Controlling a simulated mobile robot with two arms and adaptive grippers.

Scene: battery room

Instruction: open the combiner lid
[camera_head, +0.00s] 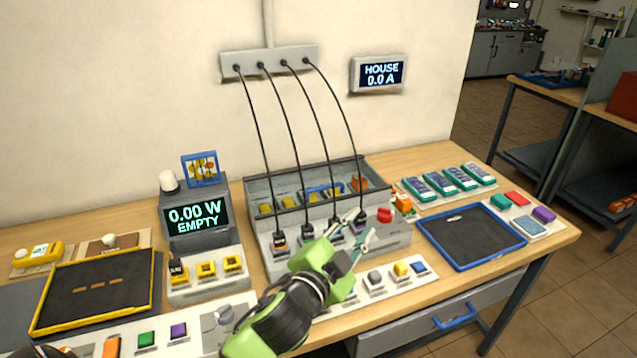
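The combiner (392,238) is a grey box on the bench against the wall, with several black cables running down into plugs along its front part. Behind the plugs is a long grey-framed compartment (312,172), with yellow pieces, a blue handle-like part and an orange piece showing in it. I cannot tell for sure how its lid stands.
A red button (384,215) sits on the combiner's right end. A meter (197,217) reading 0.00 W EMPTY stands to the left. A blue-rimmed tray (515,243) lies to the right, and a yellow-rimmed tray (150,287) to the left. The cables rise to a wall strip (268,62).

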